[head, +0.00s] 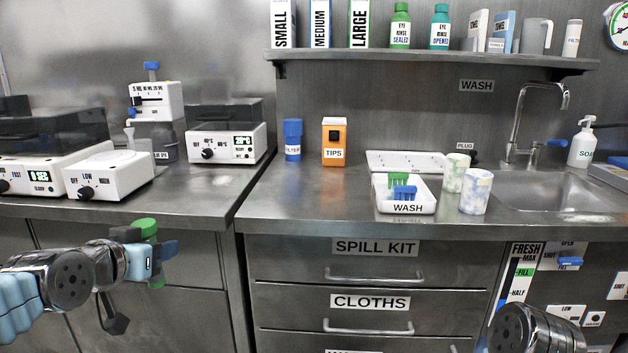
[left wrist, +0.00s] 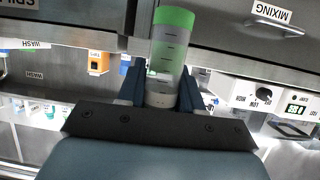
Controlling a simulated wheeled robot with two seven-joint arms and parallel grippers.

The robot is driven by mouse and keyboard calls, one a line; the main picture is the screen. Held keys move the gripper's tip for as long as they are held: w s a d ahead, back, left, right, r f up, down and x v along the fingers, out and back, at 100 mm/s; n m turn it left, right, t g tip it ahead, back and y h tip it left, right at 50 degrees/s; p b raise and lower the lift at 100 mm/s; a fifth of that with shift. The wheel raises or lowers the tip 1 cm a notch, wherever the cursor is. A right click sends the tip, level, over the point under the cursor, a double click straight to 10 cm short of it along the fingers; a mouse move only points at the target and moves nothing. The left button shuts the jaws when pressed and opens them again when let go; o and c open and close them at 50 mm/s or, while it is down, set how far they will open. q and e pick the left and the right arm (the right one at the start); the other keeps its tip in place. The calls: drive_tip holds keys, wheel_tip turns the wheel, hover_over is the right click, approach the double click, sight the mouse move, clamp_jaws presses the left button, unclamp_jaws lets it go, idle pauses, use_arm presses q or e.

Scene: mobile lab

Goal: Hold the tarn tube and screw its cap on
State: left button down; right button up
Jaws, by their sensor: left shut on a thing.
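My left gripper (head: 150,252) is shut on a tube in front of the counter, at the left of the head view. The tube (head: 146,228) shows green at its upper end and a little green below the fingers. In the left wrist view, the tube (left wrist: 165,55) is clear with dark marks and a broad green end, pinched between the fingers (left wrist: 162,92). I cannot read a name on it, nor tell whether the green end is a cap. No separate loose cap can be made out. My right arm shows at the lower right of the head view, its gripper out of frame.
The counter holds a white wash tray (head: 407,207) with green and blue pieces, two marbled cups (head: 475,192), an orange tips box (head: 334,142) and a blue filter container (head: 292,140). White devices (head: 108,174) stand at the left. The counter's front middle is clear.

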use_arm(q)
drive_tip(key=d+f+m+h, duration=0.1)
drive_tip(key=d+f, duration=0.2)
drive_tip(key=f, duration=0.9)
drive_tip(key=w+d+f+m+h, duration=0.1)
drive_tip(key=d+f, duration=0.2)
drive_tip(key=f, duration=1)
drive_tip(key=shift+d+f+g, duration=0.3)
drive_tip(key=shift+d, duration=0.1)
wheel_tip(320, 180, up, 3)
drive_tip(key=shift+d+f+p, duration=0.1)
drive_tip(key=shift+f+p, duration=0.05)
drive_tip(key=shift+p, duration=1.05)
